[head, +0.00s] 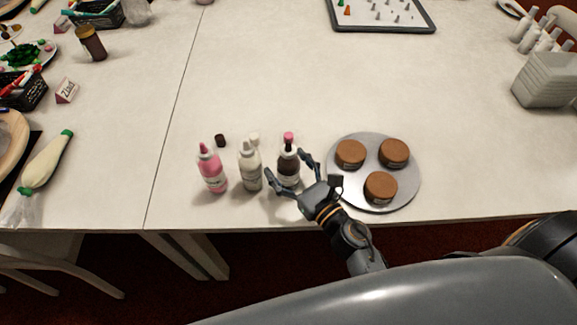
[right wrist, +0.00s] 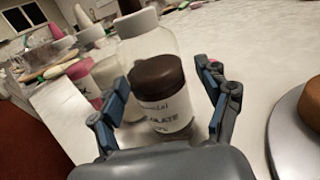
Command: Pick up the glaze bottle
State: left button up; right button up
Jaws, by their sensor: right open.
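In the right wrist view, the bottle (right wrist: 160,85) shows a partly readable label ending in "LATE". My right gripper (head: 286,164) is open, its fingers on either side of this bottle. In the right wrist view, the right gripper (right wrist: 165,95) has the bottle between its spread fingers; I cannot tell whether either finger touches it. My left gripper is not in view.
A white bottle (head: 250,168) and a pink bottle (head: 212,170) stand close on the left. A round metal plate (head: 343,190) with three brown cakes is close on the right. The table (head: 270,75) behind is clear.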

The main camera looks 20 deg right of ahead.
aim_at(295, 167)
jog(key=shift+c, duration=0.5)
jog(key=c, duration=0.8)
jog(key=shift+r, duration=0.15)
jog(key=shift+r, duration=0.25)
notch_tip(295, 167, up, 2)
jog(key=shift+r+p, duration=0.2)
jog(key=shift+p, duration=0.65)
jog(key=s+r+p, duration=0.1)
jog(key=s+a+r+p, duration=0.1)
jog(key=r, duration=0.1)
jog(key=s+r+p, duration=0.1)
jog(key=r, duration=0.1)
jog(key=shift+s+a+r, duration=0.15)
jog(key=shift+s+a, duration=0.15)
jog(key=shift+a, duration=0.1)
jog(key=shift+o, duration=0.2)
jog(key=s+a+r+b, duration=0.1)
jog(key=s+a+r, duration=0.3)
jog(key=s, duration=0.4)
jog(key=shift+s+a+r, duration=0.3)
jog(key=shift+s+a, duration=0.1)
jog(key=shift+d, duration=0.1)
